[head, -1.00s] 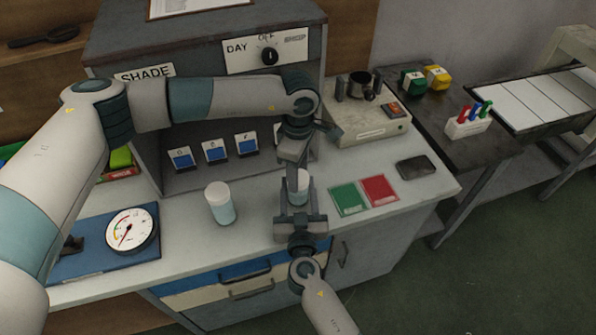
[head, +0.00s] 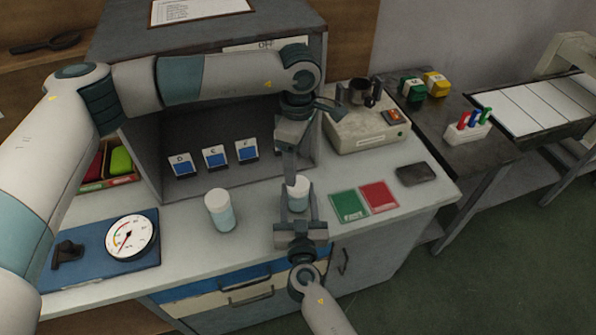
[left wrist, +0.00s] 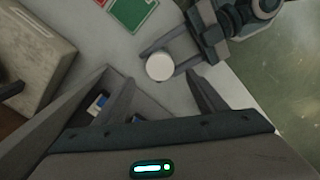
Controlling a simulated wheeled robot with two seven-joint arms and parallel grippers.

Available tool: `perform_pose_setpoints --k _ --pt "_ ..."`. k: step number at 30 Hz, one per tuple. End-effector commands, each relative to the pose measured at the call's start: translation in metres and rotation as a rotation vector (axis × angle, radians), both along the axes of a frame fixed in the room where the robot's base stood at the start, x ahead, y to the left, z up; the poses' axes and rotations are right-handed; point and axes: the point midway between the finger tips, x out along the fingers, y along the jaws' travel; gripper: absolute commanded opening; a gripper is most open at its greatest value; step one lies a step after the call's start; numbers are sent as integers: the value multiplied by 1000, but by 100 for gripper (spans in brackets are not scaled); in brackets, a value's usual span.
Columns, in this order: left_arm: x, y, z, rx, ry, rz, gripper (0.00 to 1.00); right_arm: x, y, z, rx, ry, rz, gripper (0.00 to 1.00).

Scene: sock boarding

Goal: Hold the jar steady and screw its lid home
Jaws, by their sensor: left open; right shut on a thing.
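A small jar with a white round top (head: 299,193) stands near the bench's front edge, partly hidden by my grippers. Its round white top also shows in the left wrist view (left wrist: 159,66). My right gripper (head: 297,205) comes in from the front and is shut around the jar; its fingers also flank it in the left wrist view. My left gripper (head: 291,178) points down above the jar top, open and empty, with its fingers spread in the left wrist view (left wrist: 155,85). I cannot tell how far the lid is screwed down.
A second white-topped jar (head: 221,210) stands to the left. A gauge (head: 131,237) on a blue board is further left. Green (head: 349,205) and red (head: 380,194) cards lie to the right, near a dark flat object (head: 415,173). A grey cabinet (head: 140,75) rises behind.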

Motion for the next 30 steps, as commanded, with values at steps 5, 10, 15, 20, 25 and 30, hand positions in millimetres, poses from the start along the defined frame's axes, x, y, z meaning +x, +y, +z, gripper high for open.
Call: perform_pose_setpoints --k 5,10,15,20,25,30 --pt "0 0 30 0 -2 -1 65 0 0 -1 0 1 0 0" --pt "0 0 46 0 -1 -1 65 0 0 -1 0 1 0 0" --pt "0 0 51 0 0 -1 65 0 0 -1 0 1 0 0" --pt "0 0 51 0 0 0 65 0 0 -1 0 1 0 0" --pt "0 0 51 0 0 0 65 0 0 -1 0 1 0 68" --pt "0 0 51 0 0 0 65 0 0 0 0 1 0 68"
